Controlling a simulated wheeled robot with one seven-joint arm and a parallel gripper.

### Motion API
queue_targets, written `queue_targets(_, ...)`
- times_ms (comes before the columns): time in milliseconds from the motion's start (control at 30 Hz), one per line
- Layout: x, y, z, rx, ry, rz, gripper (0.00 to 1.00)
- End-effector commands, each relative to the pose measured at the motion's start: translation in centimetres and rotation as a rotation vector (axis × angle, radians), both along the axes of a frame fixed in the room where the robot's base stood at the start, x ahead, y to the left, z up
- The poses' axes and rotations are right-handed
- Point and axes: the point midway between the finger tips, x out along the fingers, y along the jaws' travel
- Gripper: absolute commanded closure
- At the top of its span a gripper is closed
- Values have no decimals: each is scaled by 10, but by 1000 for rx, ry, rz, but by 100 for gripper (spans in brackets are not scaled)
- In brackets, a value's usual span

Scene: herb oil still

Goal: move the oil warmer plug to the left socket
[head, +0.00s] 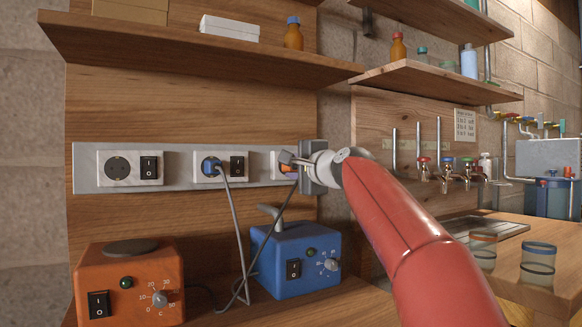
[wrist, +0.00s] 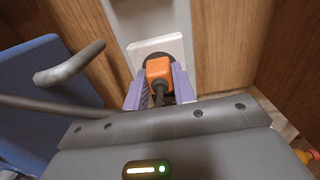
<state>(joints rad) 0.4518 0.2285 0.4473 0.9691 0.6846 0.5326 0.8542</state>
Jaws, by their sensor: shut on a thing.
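A grey strip (head: 180,187) on the wooden back panel carries three white sockets with switches. The left socket (head: 118,168) is empty. The middle socket (head: 199,158) holds a blue plug (head: 210,166). My gripper (head: 287,163) is at the right socket, shut on an orange plug (wrist: 158,70). In the wrist view the purple fingers flank the plug, which sits at the right socket's dark round recess (wrist: 158,56); how deep it is in cannot be seen. A dark cord runs from the right socket down toward the orange heater (head: 130,280), which has a round top plate.
A blue appliance (head: 295,262) with a bent grey rod stands under the middle and right sockets. Two cords hang and cross below the strip. Shelves (head: 190,50) with bottles overhang above. Taps and jars are at the right.

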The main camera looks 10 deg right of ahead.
Motion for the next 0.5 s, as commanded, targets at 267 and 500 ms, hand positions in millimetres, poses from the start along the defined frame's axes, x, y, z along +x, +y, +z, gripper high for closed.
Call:
queue_targets(267,-3,-1,-1,-1,0,0,100)
queue_targets(500,-13,-4,-1,0,-1,0,100)
